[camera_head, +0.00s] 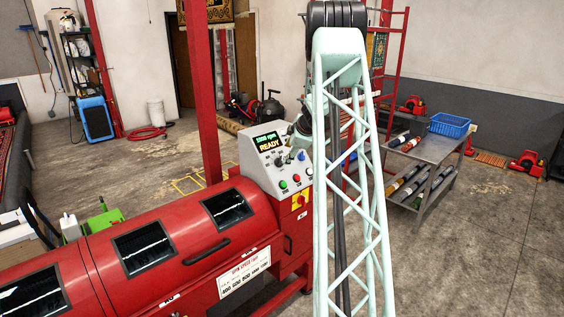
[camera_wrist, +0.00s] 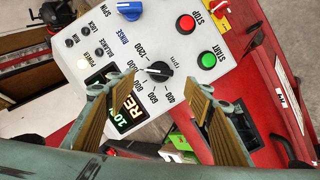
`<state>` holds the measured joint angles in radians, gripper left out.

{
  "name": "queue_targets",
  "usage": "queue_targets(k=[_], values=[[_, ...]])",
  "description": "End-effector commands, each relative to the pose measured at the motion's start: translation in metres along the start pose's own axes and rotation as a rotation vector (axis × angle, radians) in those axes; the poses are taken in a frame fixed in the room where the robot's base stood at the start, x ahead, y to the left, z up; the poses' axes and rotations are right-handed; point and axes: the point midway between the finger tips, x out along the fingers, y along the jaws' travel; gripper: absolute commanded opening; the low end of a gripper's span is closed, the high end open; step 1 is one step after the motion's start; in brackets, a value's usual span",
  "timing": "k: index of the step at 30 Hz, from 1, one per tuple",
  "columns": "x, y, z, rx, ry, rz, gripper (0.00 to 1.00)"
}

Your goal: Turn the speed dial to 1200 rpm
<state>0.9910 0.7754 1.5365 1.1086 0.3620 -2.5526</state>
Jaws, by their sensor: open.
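The speed dial (camera_wrist: 158,71) is a black knob on the grey control panel (camera_wrist: 105,38), ringed by rpm numbers from 400 to 1200. In the wrist view its pointer seems to face the 1000 side, short of the 1200 mark. The display (camera_head: 268,141) reads READY below a small line that looks like 1000 rpm. My gripper (camera_wrist: 160,83) is open. Its two ribbed fingers stand on either side of the dial in the picture, apart from it as far as I can tell.
Close to the dial are a blue mode knob (camera_wrist: 129,14), a red STOP button (camera_wrist: 187,22), a green START button (camera_wrist: 207,60) and small indicator lamps. The red machine (camera_head: 180,235) stretches left below the panel. A metal cart (camera_head: 432,160) stands to the right.

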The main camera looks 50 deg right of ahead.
Motion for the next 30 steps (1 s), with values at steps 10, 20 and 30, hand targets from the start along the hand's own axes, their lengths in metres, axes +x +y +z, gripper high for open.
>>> queue_targets(k=[10, 20, 30], values=[[0.029, 0.0, 0.001, 0.001, -0.001, -0.001, 0.48], [0.056, 0.0, 0.0, 0.0, -0.001, -0.001, 0.48], [0.082, 0.0, 0.0, 0.001, 0.0, -0.001, 0.48]])
